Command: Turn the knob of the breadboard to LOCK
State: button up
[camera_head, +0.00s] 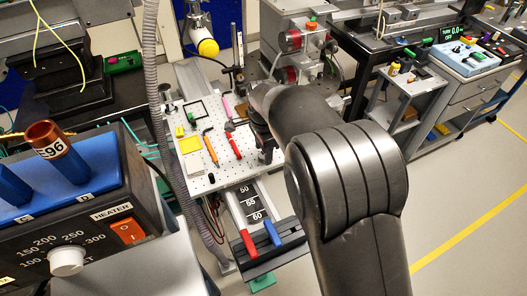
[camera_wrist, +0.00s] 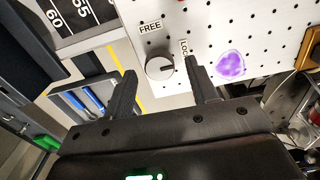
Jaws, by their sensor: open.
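The breadboard (camera_head: 203,183) is a white perforated plate in the middle of the head view; its corner also shows in the wrist view (camera_wrist: 220,22). The grey round knob (camera_wrist: 158,69) sits near the board's edge, with a dark mark pointing right. The FREE label (camera_wrist: 150,27) is above it. In the head view my arm covers the knob area.
A screwdriver with an orange handle (camera_head: 210,149) and a red-handled tool (camera_head: 233,146) lie on the board. A purple patch (camera_wrist: 231,64) is right of the knob. A rail with numbers (camera_head: 249,203) extends in front. A heater box (camera_head: 90,215) stands at left.

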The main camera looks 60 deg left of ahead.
notch_tip(320, 180, up, 10)
jog(key=shift+f, duration=0.2)
dwell(0.5)
jog(key=w+d+r+y, duration=0.1)
jog(key=w+d+r, duration=0.3)
jog(key=w+d, duration=0.3)
jog(key=w+d+r, duration=0.5)
jog(key=w+d, duration=0.1)
jog(key=w, duration=0.3)
jog(key=w+d+r+t, duration=0.1)
jog(key=w+d+r, duration=0.25)
jog(key=d, duration=0.55)
jog(key=w+d+r, duration=0.3)
jog(key=w+d, duration=0.2)
jog(key=d, duration=0.4)
jog(key=s+d+r+t, duration=0.2)
jog(key=d+t, duration=0.1)
jog(key=d, duration=1.8)
jog(key=s+d+f, duration=0.2)
jog(key=s+d, duration=0.2)
jog(key=d, duration=0.3)
jog(key=s+d+f+t+h, duration=0.1)
jog(key=s+d+f, duration=0.1)
jog(key=s+d, duration=0.3)
jog(key=shift+s+d+f+t, duration=0.15)
jog(key=shift+s+d+t, duration=0.15)
jog(key=shift+d, duration=0.95)
